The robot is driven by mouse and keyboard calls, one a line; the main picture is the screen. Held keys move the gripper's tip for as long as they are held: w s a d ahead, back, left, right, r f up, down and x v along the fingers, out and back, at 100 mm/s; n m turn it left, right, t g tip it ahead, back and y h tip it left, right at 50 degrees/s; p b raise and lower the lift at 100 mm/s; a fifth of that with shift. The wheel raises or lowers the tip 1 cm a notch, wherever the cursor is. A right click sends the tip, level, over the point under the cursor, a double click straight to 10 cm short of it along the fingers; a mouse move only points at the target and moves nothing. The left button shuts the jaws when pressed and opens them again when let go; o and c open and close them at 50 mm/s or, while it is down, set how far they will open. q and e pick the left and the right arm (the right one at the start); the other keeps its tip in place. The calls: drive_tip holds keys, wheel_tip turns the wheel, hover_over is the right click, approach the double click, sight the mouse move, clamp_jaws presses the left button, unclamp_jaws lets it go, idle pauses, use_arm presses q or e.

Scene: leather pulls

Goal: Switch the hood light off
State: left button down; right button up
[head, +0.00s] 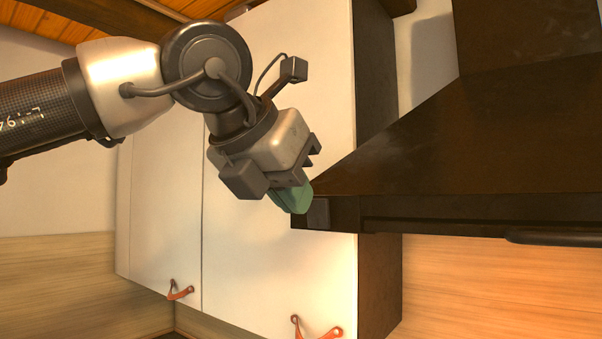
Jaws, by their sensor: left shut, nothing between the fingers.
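The dark range hood (450,150) fills the right of the head view, with its sloped canopy above a straight lower rim. A small dark square block (318,213) sits at the rim's left end; I cannot tell for sure whether it is the light switch. My left gripper (296,202) is shut and empty, with its green fingertips right at the hood's left corner, beside that block. I cannot tell whether they touch it. The hood's lamp itself is hidden. My right gripper is not in view.
White wall cabinets (260,250) with orange leather pulls (318,329) stand behind my left arm, left of the hood. A dark bar (555,237) runs along the hood's rim at right. A warmly lit wood panel (480,290) lies below the hood.

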use_arm(q)
drive_tip(key=shift+w+d+r, duration=0.1)
drive_tip(key=shift+w+d, duration=0.35)
drive_tip(key=shift+w, duration=0.05)
drive_tip(key=r+p, duration=0.1)
drive_tip(key=p, duration=0.2)
drive_tip(key=shift+w+d+g+y, duration=0.3)
drive_tip(key=shift+w+g, duration=0.05)
drive_tip(key=shift+g, duration=0.05)
drive_tip(key=shift+w+f, duration=0.1)
drive_tip(key=shift+f, duration=0.25)
drive_tip(key=shift+r, duration=0.1)
drive_tip(key=shift+r+p, duration=0.3)
drive_tip(key=shift+r, duration=0.45)
